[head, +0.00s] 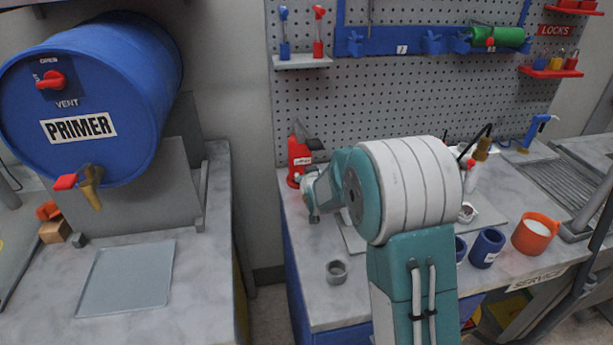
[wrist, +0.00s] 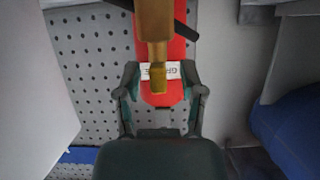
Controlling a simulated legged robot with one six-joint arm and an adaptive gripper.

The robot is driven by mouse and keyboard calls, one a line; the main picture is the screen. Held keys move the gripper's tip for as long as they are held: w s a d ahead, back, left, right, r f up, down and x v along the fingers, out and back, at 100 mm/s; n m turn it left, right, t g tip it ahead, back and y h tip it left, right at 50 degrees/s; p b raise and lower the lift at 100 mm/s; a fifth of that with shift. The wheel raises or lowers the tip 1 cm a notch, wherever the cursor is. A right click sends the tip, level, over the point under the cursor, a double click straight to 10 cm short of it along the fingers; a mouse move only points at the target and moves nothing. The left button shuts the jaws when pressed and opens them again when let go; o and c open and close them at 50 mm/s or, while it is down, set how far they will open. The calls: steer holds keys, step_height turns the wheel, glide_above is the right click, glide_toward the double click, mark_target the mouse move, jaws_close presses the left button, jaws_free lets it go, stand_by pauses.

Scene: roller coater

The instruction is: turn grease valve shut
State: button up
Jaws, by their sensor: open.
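The red grease dispenser (head: 299,158) stands at the left back of the workbench, against the pegboard, with a dark lever at its top. In the wrist view its red body (wrist: 176,50) fills the middle, with an upside-down white label partly covered. A brass piece (wrist: 153,30) hangs in front of the red body and ends in a narrower tip. My gripper (wrist: 160,88) is open, one finger on each side of the red body and the brass tip. I cannot tell whether either finger touches. In the head view my arm hides most of the gripper.
A blue PRIMER drum (head: 120,85) with a red-handled tap lies on the left bench. A small grey cup (head: 337,271) stands on the workbench near my arm. Blue mugs (head: 487,247) and an orange cup (head: 535,233) stand to the right. A floor gap separates the benches.

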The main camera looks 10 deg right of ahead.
steer(key=shift+c, duration=0.3)
jaws_close()
